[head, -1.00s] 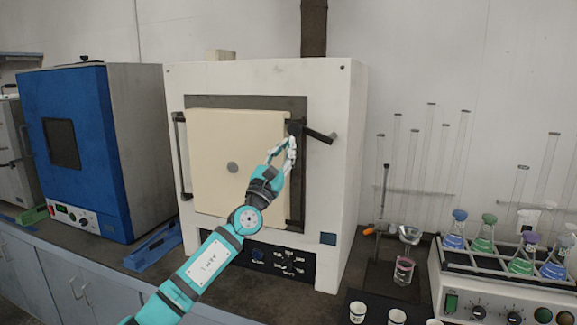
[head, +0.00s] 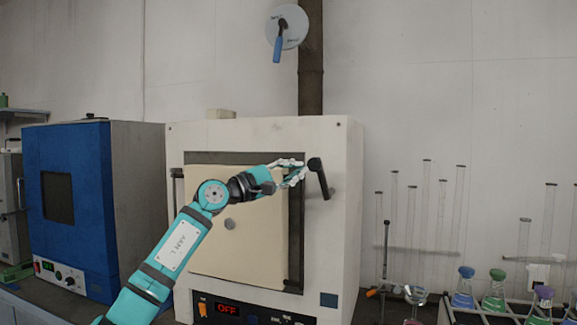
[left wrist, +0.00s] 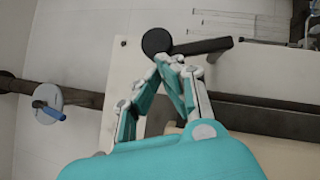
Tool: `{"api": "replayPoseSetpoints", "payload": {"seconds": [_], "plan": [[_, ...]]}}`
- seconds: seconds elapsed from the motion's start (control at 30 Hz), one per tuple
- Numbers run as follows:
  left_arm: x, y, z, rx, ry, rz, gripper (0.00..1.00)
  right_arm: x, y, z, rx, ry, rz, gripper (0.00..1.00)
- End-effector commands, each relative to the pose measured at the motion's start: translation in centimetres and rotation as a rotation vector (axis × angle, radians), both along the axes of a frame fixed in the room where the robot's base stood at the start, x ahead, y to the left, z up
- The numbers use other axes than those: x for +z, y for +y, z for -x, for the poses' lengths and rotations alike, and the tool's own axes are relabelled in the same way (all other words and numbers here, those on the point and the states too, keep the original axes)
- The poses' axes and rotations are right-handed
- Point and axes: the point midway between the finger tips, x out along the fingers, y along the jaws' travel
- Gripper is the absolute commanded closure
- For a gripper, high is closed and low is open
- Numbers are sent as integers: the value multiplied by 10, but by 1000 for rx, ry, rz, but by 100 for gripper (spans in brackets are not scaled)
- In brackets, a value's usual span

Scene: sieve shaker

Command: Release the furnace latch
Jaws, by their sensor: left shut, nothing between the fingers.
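The furnace (head: 335,240) is a cream box with a pale door (head: 250,245) that sits closed in its dark frame. Its black latch handle (head: 320,180) is at the door's upper right, with a round hub on top and the lever hanging down, slightly right. In the left wrist view the latch lever (left wrist: 205,46) runs right from its round hub. My left gripper (head: 302,172) is shut and empty just left of the hub; its fingertips show below the hub in the left wrist view (left wrist: 178,62). I cannot tell whether they touch it. My right gripper is out of view.
A blue oven (head: 75,200) stands left of the furnace. Glass tubes (head: 425,220) and flasks with coloured liquid (head: 493,292) are at the right. A dark pipe (head: 312,70) rises behind the furnace, beside a round disc with a blue handle (head: 279,40). The furnace display (head: 229,309) reads OFF.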

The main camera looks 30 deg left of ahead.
Motion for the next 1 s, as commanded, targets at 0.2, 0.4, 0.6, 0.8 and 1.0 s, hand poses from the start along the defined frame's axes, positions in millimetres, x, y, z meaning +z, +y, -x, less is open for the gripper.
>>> {"api": "replayPoseSetpoints", "payload": {"seconds": [0.2, 0.4, 0.6, 0.8, 1.0], "plan": [[20, -13, -3, 0, 43, -183, 100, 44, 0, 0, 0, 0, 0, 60], [24, -23, -6, 0, 74, -310, 100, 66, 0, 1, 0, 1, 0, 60], [24, -30, -7, 0, 94, -391, 100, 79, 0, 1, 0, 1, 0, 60], [23, -33, -8, 0, 103, -430, 100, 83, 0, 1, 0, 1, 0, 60], [22, -34, -8, 0, 105, -438, 100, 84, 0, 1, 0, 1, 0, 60]]}}
